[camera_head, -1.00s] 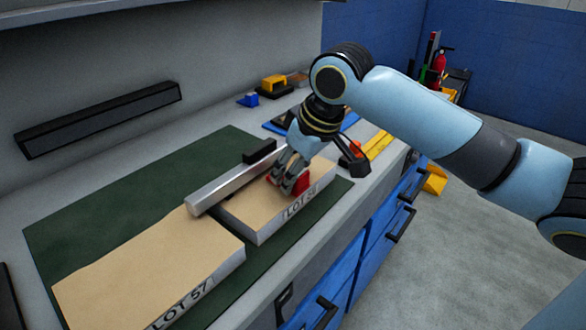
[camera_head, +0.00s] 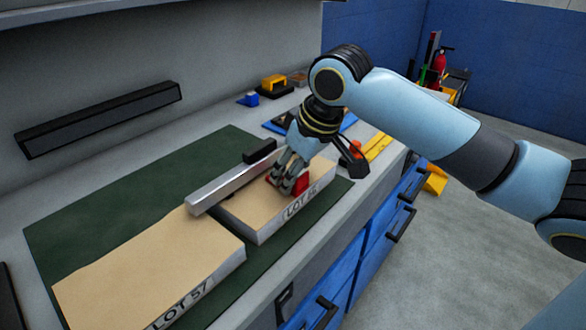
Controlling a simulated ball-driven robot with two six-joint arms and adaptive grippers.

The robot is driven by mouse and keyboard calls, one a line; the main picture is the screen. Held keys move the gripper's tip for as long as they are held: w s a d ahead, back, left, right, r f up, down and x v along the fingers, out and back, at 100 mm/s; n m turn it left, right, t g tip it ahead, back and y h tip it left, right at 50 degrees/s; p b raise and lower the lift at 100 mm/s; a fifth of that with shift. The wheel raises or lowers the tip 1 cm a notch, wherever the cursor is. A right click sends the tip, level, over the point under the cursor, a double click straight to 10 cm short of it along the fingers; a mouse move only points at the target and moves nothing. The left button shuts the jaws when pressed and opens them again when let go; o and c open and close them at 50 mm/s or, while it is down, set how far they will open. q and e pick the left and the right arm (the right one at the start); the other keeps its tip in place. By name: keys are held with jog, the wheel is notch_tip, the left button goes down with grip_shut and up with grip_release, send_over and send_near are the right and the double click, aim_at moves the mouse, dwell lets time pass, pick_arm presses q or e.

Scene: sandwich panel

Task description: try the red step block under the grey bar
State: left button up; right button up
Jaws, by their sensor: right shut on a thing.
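The red step block (camera_head: 301,184) is on the top of the far tan panel, mostly hidden by my right gripper (camera_head: 284,186). My right gripper points down and is shut on the block, close to the near side of the grey bar. The grey bar (camera_head: 228,185) lies across the far panel (camera_head: 249,212), its left end at the edge of the near panel (camera_head: 150,272). A black piece (camera_head: 259,151) sits against the bar's far side. I cannot tell whether any of the block is under the bar. My left gripper is not in view.
Both panels lie on a dark green mat (camera_head: 95,222) on the bench. A blue block (camera_head: 248,99), a yellow item (camera_head: 274,82) and yellow strips (camera_head: 377,146) are farther back. A black rail (camera_head: 100,118) is on the wall. Blue drawers are below the front edge.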

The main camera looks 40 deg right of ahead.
aim_at(300, 174)
jog(key=shift+w, duration=0.65)
dwell(1.0)
jog(key=shift+s+p, duration=0.15)
jog(key=shift+p, duration=0.2)
dwell(0.6)
jog(key=shift+s+p, duration=0.95)
jog(key=shift+s, duration=0.45)
notch_tip(300, 174, up, 7)
jog(key=p, duration=0.9)
dwell(0.4)
